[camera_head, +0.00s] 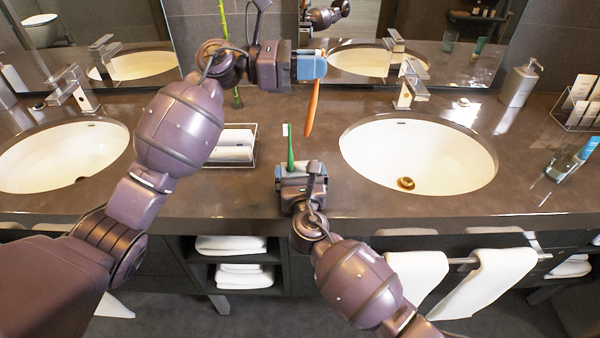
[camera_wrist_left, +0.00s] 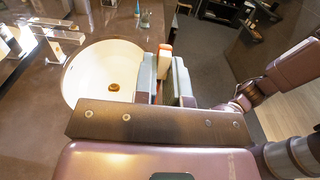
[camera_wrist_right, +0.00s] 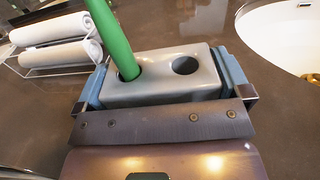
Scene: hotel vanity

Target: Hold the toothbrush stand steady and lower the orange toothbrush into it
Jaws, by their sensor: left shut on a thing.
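My left gripper (camera_head: 312,66) is shut on the orange toothbrush (camera_head: 311,108), high above the counter. The brush hangs down from the fingers, slightly tilted, above and to the right of the stand. Its orange end also shows between the fingers in the left wrist view (camera_wrist_left: 165,50). The grey toothbrush stand (camera_wrist_right: 165,90) has two round holes in its top. A green toothbrush (camera_wrist_right: 115,40) stands in the left hole; the right hole is empty. My right gripper (camera_wrist_right: 165,85) has one finger on each side of the stand, close against it. The stand is partly hidden in the head view.
A sink (camera_head: 420,155) lies right of the stand, another (camera_head: 62,155) at the left. A wire rack with rolled white towels (camera_head: 232,150) is left of the stand. A soap dispenser (camera_head: 520,82) and a glass with a blue tube (camera_head: 566,160) are at the right.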

